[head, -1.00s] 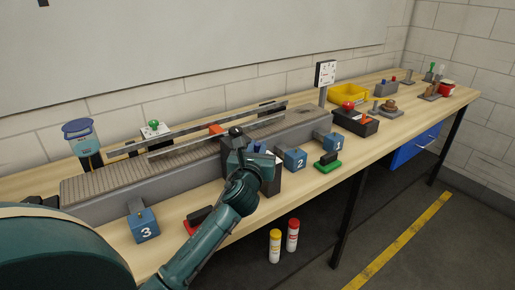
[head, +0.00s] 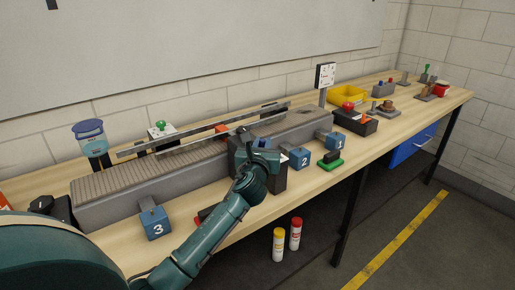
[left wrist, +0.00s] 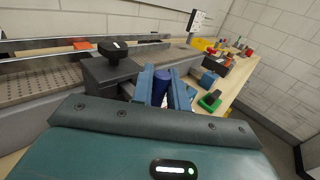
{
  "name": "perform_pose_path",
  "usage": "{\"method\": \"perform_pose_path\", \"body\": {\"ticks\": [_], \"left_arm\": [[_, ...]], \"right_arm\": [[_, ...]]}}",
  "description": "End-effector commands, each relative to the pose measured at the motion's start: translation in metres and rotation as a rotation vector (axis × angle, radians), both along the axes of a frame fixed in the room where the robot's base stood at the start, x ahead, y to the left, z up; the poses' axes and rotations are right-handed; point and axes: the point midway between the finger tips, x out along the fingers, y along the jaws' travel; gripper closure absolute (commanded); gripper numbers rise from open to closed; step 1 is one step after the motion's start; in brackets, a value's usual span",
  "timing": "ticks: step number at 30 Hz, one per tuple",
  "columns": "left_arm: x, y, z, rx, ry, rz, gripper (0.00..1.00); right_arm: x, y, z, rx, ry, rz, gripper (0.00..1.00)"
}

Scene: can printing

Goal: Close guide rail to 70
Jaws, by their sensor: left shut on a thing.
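The guide rail is a pair of long metal bars over the grey conveyor (head: 110,195): a near bar (head: 190,141) and a far bar (head: 145,147), with a gap between them. The near bar also shows in the left wrist view (left wrist: 40,66). My left gripper (head: 262,148) is at the conveyor's front side, by a dark box (left wrist: 105,75) with a black knob (left wrist: 113,47) on top. In the left wrist view its fingers are shut on a dark blue cylindrical part (left wrist: 163,86) beside that box. The fingers hide much of it. My right gripper is not in view.
Blue blocks numbered 3 (head: 156,225), 2 (head: 299,158) and 1 (head: 337,142) stand along the front. A green-based item (head: 330,161) and a black box (head: 355,121) lie further right. Yellow-capped and red-capped bottles stand below the table edge.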

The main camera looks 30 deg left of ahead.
Motion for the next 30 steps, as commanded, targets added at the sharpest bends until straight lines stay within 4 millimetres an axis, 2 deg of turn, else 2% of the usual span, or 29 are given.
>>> {"method": "perform_pose_path", "body": {"ticks": [10,11,17,26,30], "left_arm": [[0.001,0.003,0.001,0.002,0.0,0.007,1.0],[0.001,0.003,0.001,0.002,0.0,0.007,0.82],[0.001,0.002,0.001,0.001,-0.001,0.006,0.65],[-0.002,0.001,0.0,0.002,0.001,0.005,0.65],[-0.016,-0.005,0.0,0.002,0.0,0.004,0.65]], "right_arm": [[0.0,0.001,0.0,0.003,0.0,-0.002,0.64],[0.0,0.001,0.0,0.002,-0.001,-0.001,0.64],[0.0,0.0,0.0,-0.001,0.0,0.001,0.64],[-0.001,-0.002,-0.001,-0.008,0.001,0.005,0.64],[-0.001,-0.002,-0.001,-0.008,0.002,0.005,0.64]]}}
